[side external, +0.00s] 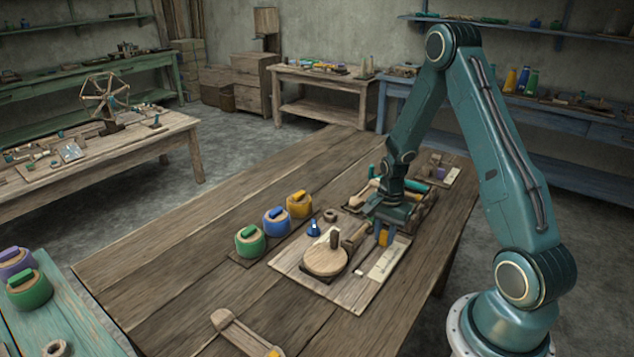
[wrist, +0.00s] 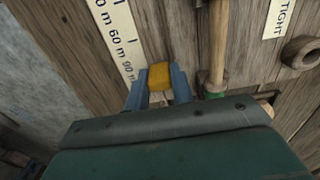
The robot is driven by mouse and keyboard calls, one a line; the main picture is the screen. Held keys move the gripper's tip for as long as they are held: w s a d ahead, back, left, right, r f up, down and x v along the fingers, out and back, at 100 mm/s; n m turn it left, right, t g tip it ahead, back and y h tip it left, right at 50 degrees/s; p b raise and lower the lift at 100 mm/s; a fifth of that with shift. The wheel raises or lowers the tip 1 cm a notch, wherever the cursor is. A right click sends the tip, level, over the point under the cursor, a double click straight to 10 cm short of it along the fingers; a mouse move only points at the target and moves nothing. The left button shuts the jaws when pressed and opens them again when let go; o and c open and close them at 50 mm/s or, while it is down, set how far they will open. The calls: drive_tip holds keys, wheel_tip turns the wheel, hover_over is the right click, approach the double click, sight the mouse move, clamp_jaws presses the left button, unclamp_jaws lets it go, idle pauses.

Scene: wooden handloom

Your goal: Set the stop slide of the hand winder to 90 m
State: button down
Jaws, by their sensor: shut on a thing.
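The hand winder's round wooden disc (side external: 325,260) sits on a pale board on the bench. The white scale strip (side external: 382,264) lies on the board's right side; in the wrist view the scale (wrist: 113,28) reads 60 m and 90 m. The yellow stop slide (wrist: 159,76) stands beside the 90 m end of the scale; it also shows in the side view (side external: 383,239). My gripper (wrist: 159,90) is shut on the slide, one blue finger on each side. The left finger covers part of the strip near 90 m, so exact alignment cannot be told.
Green, blue and yellow-topped pots (side external: 249,242) stand left of the winder.

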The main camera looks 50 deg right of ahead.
drive_tip(key=shift+d, duration=0.3)
drive_tip(key=c, duration=1.3)
unclamp_jaws()
drive_tip(key=shift+c, duration=0.2)
drive_tip(key=shift+o, duration=0.7)
drive_tip(key=shift+a, duration=0.1)
drive_tip(key=shift+r, duration=0.2)
wheel_tip(320, 180, up, 14)
drive_tip(key=shift+f, duration=0.25)
